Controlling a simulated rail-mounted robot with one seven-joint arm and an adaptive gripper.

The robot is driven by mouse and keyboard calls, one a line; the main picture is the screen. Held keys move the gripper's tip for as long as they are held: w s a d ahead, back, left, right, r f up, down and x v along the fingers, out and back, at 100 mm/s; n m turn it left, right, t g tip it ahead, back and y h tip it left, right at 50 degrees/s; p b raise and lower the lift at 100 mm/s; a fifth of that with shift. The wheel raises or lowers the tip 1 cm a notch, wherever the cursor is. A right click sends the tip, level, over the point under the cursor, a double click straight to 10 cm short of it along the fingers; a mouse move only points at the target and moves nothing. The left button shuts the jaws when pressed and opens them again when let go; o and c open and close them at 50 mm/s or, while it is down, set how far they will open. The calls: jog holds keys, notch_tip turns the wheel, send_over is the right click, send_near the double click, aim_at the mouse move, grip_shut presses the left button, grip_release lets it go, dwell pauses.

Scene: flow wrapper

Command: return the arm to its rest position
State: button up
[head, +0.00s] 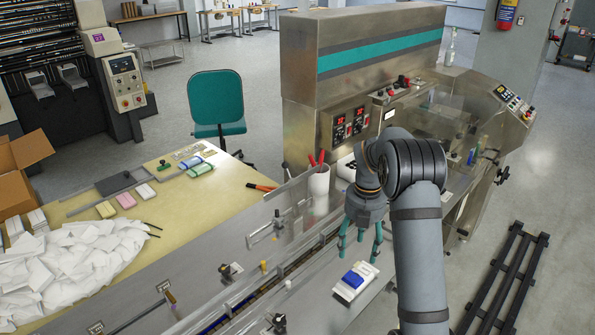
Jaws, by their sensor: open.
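My arm rises from the lower right, and my gripper (359,248) points down over the metal deck of the flow wrapper (363,57). Its teal fingers are spread apart with nothing seen between them. The gap between the fingertips and this stack cannot be judged exactly. My arm hides part of the machine behind it.
A white cup (318,188) with red-handled tools stands left of my gripper, beside the conveyor channel (285,277). A yellow-topped table (175,215) holds coloured packs and a white heap (75,262). A teal chair (216,103) stands behind. A black rack (508,277) lies on the floor at right.

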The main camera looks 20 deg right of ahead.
aim_at(354, 278)
notch_tip(354, 278, down, 12)
jog(key=shift+r, duration=0.15)
dwell(0.5)
